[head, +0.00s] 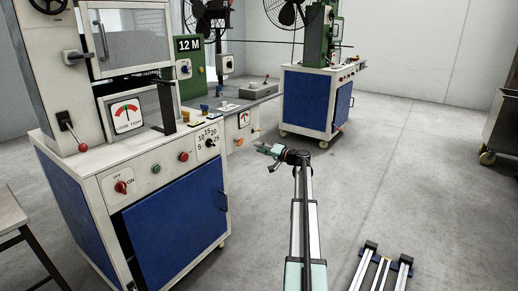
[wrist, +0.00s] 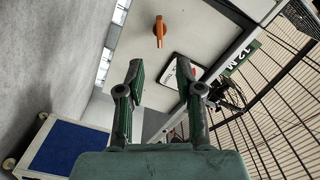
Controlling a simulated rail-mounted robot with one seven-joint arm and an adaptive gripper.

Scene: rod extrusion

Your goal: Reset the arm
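My gripper (head: 265,150) is at the end of my outstretched arm, in the middle of the head view, pointing left toward the machine. In the wrist view my gripper (wrist: 158,85) shows its two green and black fingers spread apart with nothing between them. It is open and empty. Beyond the fingertips in the wrist view is a light panel with an orange knob (wrist: 160,30) and a gauge (wrist: 183,70). The fingers look apart from both.
A large machine (head: 130,170) with a blue door stands at the left. Its bench (head: 262,92) reaches toward my gripper. A second machine cabinet (head: 308,97) stands at the back. A cart (head: 503,120) is at the right edge.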

